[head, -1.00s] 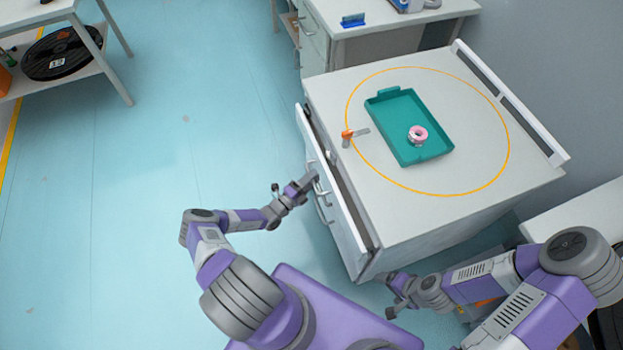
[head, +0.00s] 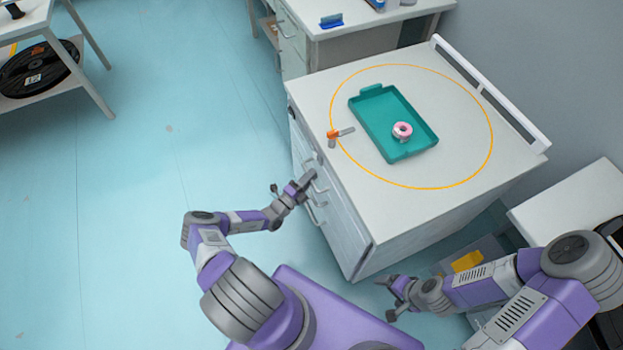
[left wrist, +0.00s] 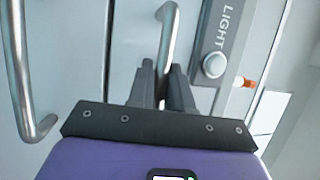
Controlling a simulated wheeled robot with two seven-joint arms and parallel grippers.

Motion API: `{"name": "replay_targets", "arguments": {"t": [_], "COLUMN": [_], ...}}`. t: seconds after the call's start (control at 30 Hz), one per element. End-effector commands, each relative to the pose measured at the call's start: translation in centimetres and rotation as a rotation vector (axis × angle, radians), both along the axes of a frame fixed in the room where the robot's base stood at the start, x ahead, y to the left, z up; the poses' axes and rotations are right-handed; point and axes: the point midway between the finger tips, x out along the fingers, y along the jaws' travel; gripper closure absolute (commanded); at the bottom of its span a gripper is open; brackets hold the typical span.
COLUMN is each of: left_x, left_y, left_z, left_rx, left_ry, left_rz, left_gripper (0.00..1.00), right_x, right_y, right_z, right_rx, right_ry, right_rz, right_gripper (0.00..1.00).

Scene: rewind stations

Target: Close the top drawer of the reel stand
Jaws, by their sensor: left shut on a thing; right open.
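The reel stand (head: 400,218) is a white cabinet with a pale top. Its top drawer (head: 338,200) sits against the body, with no open gap showing along the top edge in the head view. My left gripper (head: 311,179) is at the drawer's front, shut on the upper bar handle. The left wrist view shows the gripper (left wrist: 162,88) with its fingers on either side of this metal handle (left wrist: 169,38). A second bar handle (left wrist: 20,75) is to the left there. My right gripper (head: 391,288) is open and empty beside the stand's near corner.
A white rail (head: 490,92) runs along the far side. Open blue floor (head: 130,200) lies left.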

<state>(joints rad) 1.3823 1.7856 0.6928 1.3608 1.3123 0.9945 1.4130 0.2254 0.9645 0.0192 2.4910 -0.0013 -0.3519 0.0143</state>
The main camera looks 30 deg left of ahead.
Motion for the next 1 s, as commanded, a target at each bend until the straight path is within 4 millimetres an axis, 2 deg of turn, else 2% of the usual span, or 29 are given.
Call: {"name": "replay_targets", "arguments": {"t": [0.13, 0.17, 0.3, 0.63, 1.0], "left_x": [0.2, 0.2, 0.2, -0.4, -5.8], "left_y": [-0.5, -0.5, -0.5, -0.2, 1.0], "left_z": [0.2, 0.2, 0.2, 0.0, -1.0], "left_rx": [-0.003, -0.003, -0.003, -0.001, -0.003], "left_ry": [-0.004, -0.004, -0.004, -0.002, -0.002], "left_rz": [-0.008, -0.009, -0.009, -0.006, -0.007], "left_gripper": [1.0, 0.78, 0.6, 0.6, 0.6], "right_x": [0.0, 0.0, 0.0, 0.0, 0.0], "right_y": [0.0, 0.0, 0.0, 0.0, 0.0], "right_z": [0.0, 0.0, 0.0, 0.1, 0.7], "right_rx": [0.001, 0.001, 0.001, 0.001, 0.001], "right_ry": [-0.001, -0.001, -0.001, -0.001, -0.001], "right_rz": [0.001, 0.001, 0.001, 0.001, 0.001], "right_gripper": [0.13, 0.13, 0.13, 0.13, 0.13]}}
